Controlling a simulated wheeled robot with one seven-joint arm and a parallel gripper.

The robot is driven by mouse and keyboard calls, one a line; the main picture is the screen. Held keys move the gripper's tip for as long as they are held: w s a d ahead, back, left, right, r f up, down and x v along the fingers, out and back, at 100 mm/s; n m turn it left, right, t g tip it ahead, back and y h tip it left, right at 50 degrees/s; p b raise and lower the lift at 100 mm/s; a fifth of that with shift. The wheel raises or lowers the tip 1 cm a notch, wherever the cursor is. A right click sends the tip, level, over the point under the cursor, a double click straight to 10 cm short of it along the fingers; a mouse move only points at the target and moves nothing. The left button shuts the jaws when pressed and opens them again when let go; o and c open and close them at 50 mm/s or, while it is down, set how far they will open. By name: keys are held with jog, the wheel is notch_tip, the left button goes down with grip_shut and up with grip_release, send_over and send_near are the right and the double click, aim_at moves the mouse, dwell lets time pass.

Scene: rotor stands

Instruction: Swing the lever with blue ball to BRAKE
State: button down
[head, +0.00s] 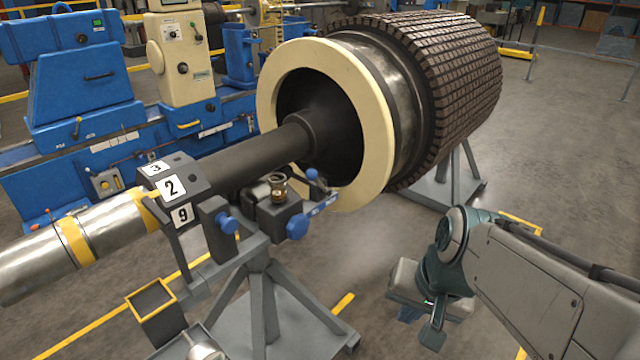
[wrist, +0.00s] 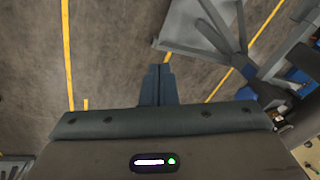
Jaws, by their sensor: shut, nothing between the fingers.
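A small dark lever with a blue ball (head: 312,174) stands on the front stand's bearing head, beside the shaft and in front of the cream ring. A blue plate (head: 322,205) with small white markings lies just below it; I cannot read its words. Two larger blue knobs (head: 298,226) (head: 227,224) are on the same head. My gripper (head: 409,314) hangs to the right of and below the lever, clear of it. Its fingers show closed together and empty in the wrist view (wrist: 155,72). The lever cannot be made out for sure in the wrist view.
The grey front stand (head: 262,290) spreads its legs and base plate to the left of my gripper. The large rotor (head: 440,90) rests on a rear stand (head: 450,185). A yellow-rimmed box (head: 155,300) is at the lower left. The floor between stand and gripper is open.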

jog(key=w+a+f+m+y+b, duration=0.5)
jog(key=w+a+m, duration=0.2)
jog(key=a, duration=0.1)
jog(key=m+t+y+b, duration=0.9)
jog(key=m+b, duration=0.5)
jog(key=m, duration=0.9)
send_near(319, 183)
jog(key=s+a+t+h, duration=0.1)
jog(key=s, duration=0.4)
jog(key=shift+s+a+r, duration=0.1)
jog(key=shift+a+r, duration=0.1)
jog(key=shift+r, duration=0.2)
jog(key=shift+a+h, duration=0.1)
jog(key=shift+h, duration=0.2)
jog(key=x, duration=1)
jog(key=shift+b, duration=0.4)
jog(key=shift+r+m, duration=0.2)
jog(key=shift+m, duration=0.1)
